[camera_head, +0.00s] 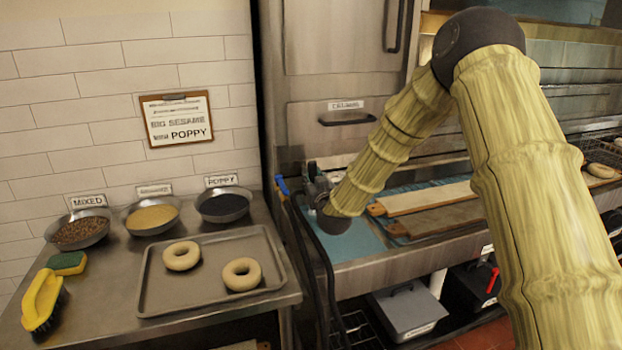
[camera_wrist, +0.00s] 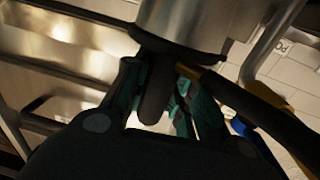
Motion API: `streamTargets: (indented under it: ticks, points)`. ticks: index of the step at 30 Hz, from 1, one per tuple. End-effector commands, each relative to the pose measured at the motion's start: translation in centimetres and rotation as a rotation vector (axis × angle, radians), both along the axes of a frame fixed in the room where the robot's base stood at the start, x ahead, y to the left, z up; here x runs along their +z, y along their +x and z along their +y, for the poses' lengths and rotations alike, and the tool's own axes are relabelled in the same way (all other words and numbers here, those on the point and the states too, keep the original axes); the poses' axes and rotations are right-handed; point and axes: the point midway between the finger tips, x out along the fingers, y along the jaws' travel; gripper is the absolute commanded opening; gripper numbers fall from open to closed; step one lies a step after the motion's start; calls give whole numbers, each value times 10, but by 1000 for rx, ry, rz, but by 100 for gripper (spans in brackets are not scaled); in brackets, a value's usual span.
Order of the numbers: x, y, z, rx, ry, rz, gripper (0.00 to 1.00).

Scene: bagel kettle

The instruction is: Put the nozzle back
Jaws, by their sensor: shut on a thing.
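My gripper (camera_head: 318,188) is at the end of my arm, low at the left end of the steel counter in the head view, and looks small and partly hidden by my wrist. In the wrist view my gripper (camera_wrist: 165,98) has its teal-padded fingers closed around a dark rounded part. This part runs into a wide steel cylinder (camera_wrist: 185,24), and I take the two together for the nozzle. A black hose (camera_wrist: 262,118) with a yellowish collar runs off to the right. A blue piece (camera_head: 283,186) stands just left of my gripper, above black hoses (camera_head: 325,262). The nozzle's holder is not clear.
At left, a steel table (camera_head: 110,285) bears a tray (camera_head: 205,302) with two bagels, three topping bowls, a yellow brush (camera_head: 42,300) and a sponge (camera_head: 67,263). Wooden boards (camera_head: 430,198) lie on the counter right of my gripper. Grey bins (camera_head: 407,309) stand below.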

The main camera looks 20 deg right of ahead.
Motion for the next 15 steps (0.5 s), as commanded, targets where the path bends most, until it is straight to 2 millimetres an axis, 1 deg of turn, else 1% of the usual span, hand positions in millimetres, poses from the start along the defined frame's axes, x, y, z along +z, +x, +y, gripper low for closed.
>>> streamTargets:
  ticks: [7, 11, 12, 15]
  points:
    - [0, 0, 0, 0, 0, -2, 0]
    - [-3, 0, 0, 0, 0, -1, 0]
    - [-3, 0, 0, 0, 0, 0, 30]
    - [-3, 0, 0, 0, 0, 0, 47]
